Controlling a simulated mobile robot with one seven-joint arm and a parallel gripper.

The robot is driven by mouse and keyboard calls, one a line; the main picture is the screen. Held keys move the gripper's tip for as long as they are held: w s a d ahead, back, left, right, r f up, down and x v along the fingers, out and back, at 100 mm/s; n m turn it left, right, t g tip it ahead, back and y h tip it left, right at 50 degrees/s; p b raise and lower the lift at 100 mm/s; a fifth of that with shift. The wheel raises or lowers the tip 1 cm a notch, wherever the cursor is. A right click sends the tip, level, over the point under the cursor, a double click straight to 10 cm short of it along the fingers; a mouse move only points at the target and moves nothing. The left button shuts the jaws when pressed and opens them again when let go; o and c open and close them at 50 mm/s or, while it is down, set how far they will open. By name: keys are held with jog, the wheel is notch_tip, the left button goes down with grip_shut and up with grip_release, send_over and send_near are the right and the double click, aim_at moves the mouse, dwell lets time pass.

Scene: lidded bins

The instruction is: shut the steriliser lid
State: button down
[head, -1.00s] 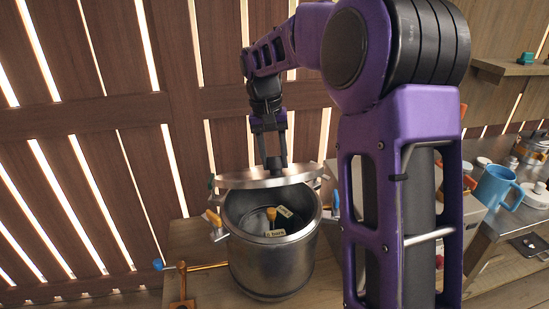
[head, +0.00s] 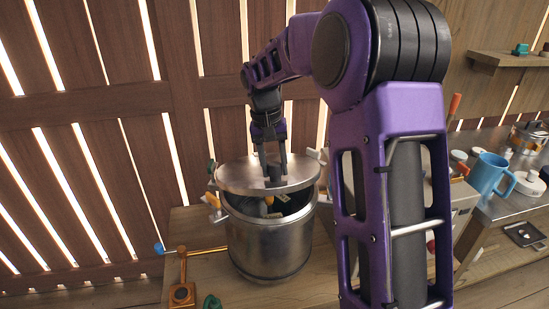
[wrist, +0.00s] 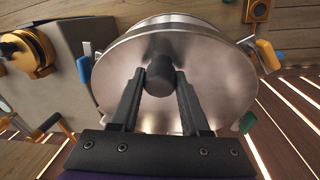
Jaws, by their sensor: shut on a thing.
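The steriliser is a round steel pot (head: 268,248) on a wooden surface. Its steel lid (head: 240,177) is tilted over the mouth, covering the back and leaving a gap at the front. Through the gap I see dark and yellow items inside. My gripper (head: 272,175) is above the lid, shut on the dark lid knob, and hides part of the lid in the head view. In the wrist view the knob (wrist: 159,76) sits between the two fingertips, and the lid (wrist: 215,75) fills the middle of the picture.
A wooden post with a brass rod and blue tip (head: 183,290) stands left of the pot. A green thing (head: 212,301) lies in front. At right are a blue mug (head: 489,175) and a white round item (head: 528,183) on a steel counter. A slatted wall is close behind.

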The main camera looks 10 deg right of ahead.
jog(key=s+f, duration=0.1)
jog(key=f, duration=0.1)
jog(key=f+b, duration=0.1)
jog(key=f, duration=0.1)
jog(key=s+f+b, duration=0.1)
jog(key=f, duration=0.1)
jog(key=shift+s, duration=0.3)
jog(key=shift+s+d+f+b, duration=0.1)
jog(key=shift+s+f+b, duration=0.15)
jog(key=shift+f+b, duration=0.5)
jog(key=shift+c, duration=2.2)
grip_release()
jog(key=shift+w, duration=0.1)
jog(key=shift+r, duration=0.1)
jog(key=shift+r+p, duration=0.3)
notch_tip(320, 180, up, 16)
jog(key=p, duration=0.3)
send_over(276, 183)
jog(key=a, duration=0.2)
jog(key=shift+w+d+r, duration=0.1)
jog(key=shift+w+r, duration=0.1)
